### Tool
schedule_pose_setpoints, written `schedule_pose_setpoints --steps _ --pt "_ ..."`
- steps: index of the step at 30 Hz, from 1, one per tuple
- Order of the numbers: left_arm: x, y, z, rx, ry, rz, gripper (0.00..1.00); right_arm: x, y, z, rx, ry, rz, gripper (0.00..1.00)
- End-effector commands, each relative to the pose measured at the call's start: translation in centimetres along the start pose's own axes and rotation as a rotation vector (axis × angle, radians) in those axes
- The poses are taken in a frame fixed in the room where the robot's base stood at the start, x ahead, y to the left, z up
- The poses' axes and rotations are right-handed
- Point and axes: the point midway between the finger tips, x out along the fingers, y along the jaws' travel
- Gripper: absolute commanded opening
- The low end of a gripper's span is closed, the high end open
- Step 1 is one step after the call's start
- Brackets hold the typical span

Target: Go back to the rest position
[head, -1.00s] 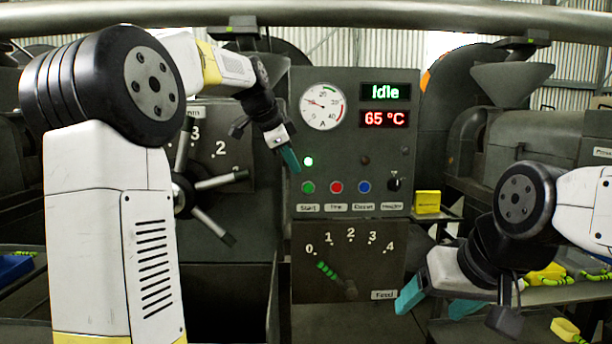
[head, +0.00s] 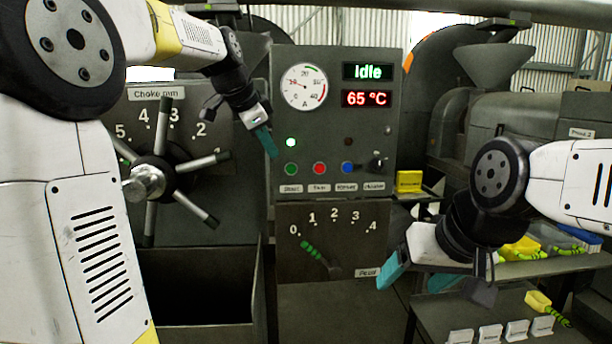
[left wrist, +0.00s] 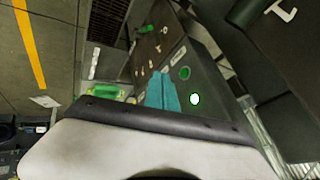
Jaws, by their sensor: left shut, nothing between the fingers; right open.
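My left gripper (head: 265,141) is shut and empty, with its teal fingertips in front of the control panel's left edge, close to the lit green lamp (head: 291,142). In the left wrist view its shut teal fingers (left wrist: 168,93) show beside the panel. My right gripper (head: 416,279) is open and empty, low on the right, with its two teal fingers apart. The control panel (head: 334,221) shows "Idle" and 65 °C. I cannot tell whether the left fingertips touch the panel.
The choke wheel (head: 148,182) with its long spokes stands left of the panel. The feed lever (head: 316,252) points near 0. A yellow block (head: 409,181) sits right of the panel. Yellow-and-green items lie on shelves at the right, with white cards (head: 489,333) below.

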Motion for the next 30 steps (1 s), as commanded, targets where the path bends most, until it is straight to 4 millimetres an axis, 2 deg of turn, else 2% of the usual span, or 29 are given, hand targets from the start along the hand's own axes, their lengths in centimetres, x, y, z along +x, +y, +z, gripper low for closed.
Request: schedule_pose_setpoints --steps 1,5,6,12,15,18,21,30 --pt "-1.1 2.2 1.0 -0.076 -0.01 -0.006 0.0 0.0 0.0 0.0 0.0 0.0 0.0 0.72" --pt "-2.9 8.5 4.5 -0.334 -0.035 -0.025 0.0 0.0 0.0 0.0 0.0 0.0 0.0 0.72" --pt "-3.2 10.6 5.7 -0.417 -0.041 -0.031 0.0 0.0 0.0 0.0 0.0 0.0 0.0 0.72" --pt "-3.1 20.3 11.8 -0.792 -0.06 -0.061 0.0 0.0 0.0 0.0 0.0 0.0 0.0 0.72" --pt "-2.6 23.8 14.0 -0.927 -0.062 -0.071 0.0 0.0 0.0 0.0 0.0 0.0 0.0 0.72" --pt "-2.0 26.0 15.5 -1.012 -0.064 -0.078 0.0 0.0 0.0 0.0 0.0 0.0 0.0 0.72" --pt "-1.7 27.1 16.1 -1.054 -0.064 -0.08 0.0 0.0 0.0 0.0 0.0 0.0 0.0 0.72" --pt "-1.6 27.2 16.2 -1.064 -0.065 -0.08 0.0 0.0 0.0 0.0 0.0 0.0 0.0 0.72"
